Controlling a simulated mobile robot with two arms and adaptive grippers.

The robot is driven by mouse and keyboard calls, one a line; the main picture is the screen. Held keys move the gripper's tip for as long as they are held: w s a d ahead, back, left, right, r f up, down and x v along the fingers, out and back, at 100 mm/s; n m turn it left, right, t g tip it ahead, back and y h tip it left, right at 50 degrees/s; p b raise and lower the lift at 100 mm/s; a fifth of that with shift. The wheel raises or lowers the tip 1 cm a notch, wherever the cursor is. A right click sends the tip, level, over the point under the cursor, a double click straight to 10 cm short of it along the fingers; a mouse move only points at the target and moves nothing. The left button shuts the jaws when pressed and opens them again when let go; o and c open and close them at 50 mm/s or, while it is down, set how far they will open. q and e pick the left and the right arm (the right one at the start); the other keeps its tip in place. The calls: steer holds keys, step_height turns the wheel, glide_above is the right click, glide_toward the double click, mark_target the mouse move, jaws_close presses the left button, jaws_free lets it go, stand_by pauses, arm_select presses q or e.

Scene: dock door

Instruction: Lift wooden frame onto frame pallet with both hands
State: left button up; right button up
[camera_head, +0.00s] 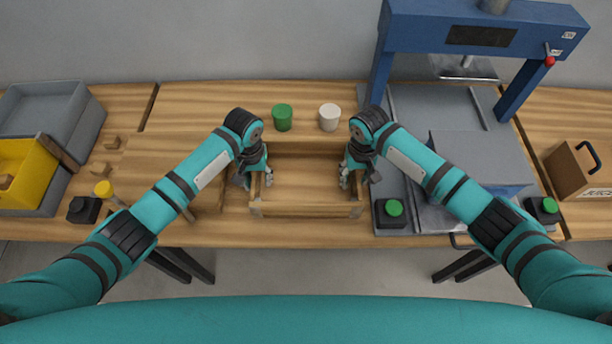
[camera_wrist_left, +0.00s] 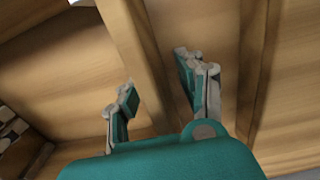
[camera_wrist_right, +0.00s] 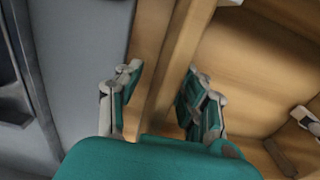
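The wooden frame (camera_head: 305,210), an open box-like shape with raised walls, is on the bench at the centre of the head view. My left gripper (camera_head: 256,180) is at its left end. In the left wrist view its fingers (camera_wrist_left: 160,92) stand apart on either side of a wooden wall (camera_wrist_left: 142,60), with gaps showing. My right gripper (camera_head: 357,178) is at the right end. In the right wrist view its fingers (camera_wrist_right: 160,95) stand apart on either side of the other wall (camera_wrist_right: 172,65). I cannot pick out the frame pallet.
A green cup (camera_head: 282,117) and a white cup (camera_head: 329,117) stand behind the frame. A blue press (camera_head: 480,30) with a grey base is at right. Black button boxes (camera_head: 391,215) stand near the front. Grey and yellow bins (camera_head: 25,170) are at left.

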arm_select(q)
steer(key=shift+c, duration=0.2)
arm_select(e)
steer(key=shift+c, duration=0.2)
arm_select(q)
jaws_close()
arm_select(e)
jaws_close()
